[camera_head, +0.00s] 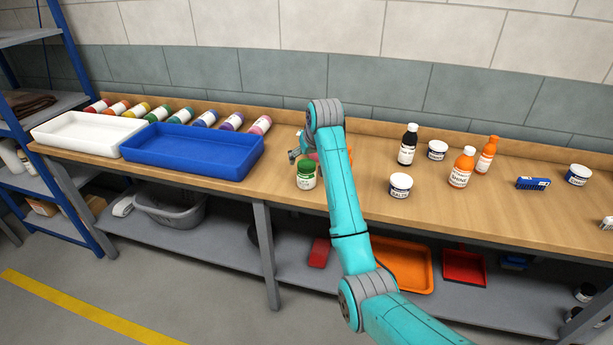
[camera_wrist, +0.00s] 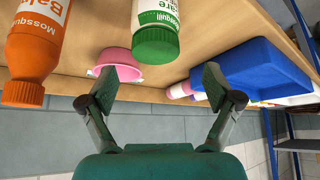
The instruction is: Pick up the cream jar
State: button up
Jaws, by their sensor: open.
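A pink round thing (camera_wrist: 118,62) is beyond my left finger.
An orange bottle (camera_wrist: 38,45) is at the wrist view's left. Blue (camera_head: 195,152) and white (camera_head: 85,133) trays stand left, with several coloured bottles lying behind. Black (camera_head: 408,147) and orange bottles (camera_head: 462,168) and a blue brush (camera_head: 533,183) stand right. Bare bench lies between.

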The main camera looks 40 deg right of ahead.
aim_at(307, 164)
jog(key=shift+d+x, duration=0.1)
jog(key=shift+x, duration=1.3)
jog(key=shift+d+x, duration=0.15)
jog(key=shift+x, duration=1.25)
jog(key=shift+s, duration=0.15)
jog(key=c, duration=1.4)
jog(key=shift+c, duration=0.2)
